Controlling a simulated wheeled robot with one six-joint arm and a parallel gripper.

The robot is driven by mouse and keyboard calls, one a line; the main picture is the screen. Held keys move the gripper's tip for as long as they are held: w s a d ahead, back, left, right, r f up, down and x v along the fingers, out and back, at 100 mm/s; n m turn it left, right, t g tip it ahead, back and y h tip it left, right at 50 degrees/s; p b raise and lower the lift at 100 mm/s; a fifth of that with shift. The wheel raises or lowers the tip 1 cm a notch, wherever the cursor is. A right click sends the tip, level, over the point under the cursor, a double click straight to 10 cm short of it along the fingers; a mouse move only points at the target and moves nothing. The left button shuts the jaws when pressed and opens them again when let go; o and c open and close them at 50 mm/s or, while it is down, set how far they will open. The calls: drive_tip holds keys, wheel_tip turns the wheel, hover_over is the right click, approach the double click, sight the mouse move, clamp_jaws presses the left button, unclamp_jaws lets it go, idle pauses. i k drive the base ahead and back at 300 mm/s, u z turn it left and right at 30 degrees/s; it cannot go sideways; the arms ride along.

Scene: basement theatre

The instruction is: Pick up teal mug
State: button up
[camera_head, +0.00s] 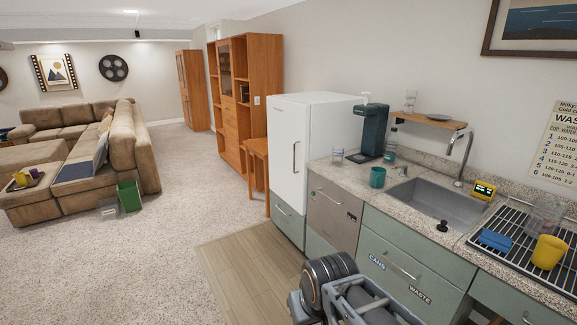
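The teal mug (377,177) stands upright on the speckled counter (340,174), left of the sink and in front of a dark drink machine. Its handle shows on its right side. Nothing touches the mug. Part of my own arm shows at the bottom centre, low in front of the cabinets and well apart from the mug. My gripper's fingers are not in view.
The dark drink machine (372,131) stands behind the mug, and a clear glass (337,156) to its left. The sink (436,203) has a tall faucet (463,157). A yellow cup (549,251) and blue sponge (495,240) are on the black rack. Wood floor (247,262) lies clear in front.

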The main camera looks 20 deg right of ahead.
sight(377, 174)
drive_tip(key=i, duration=3.1)
drive_tip(key=z, duration=2.7)
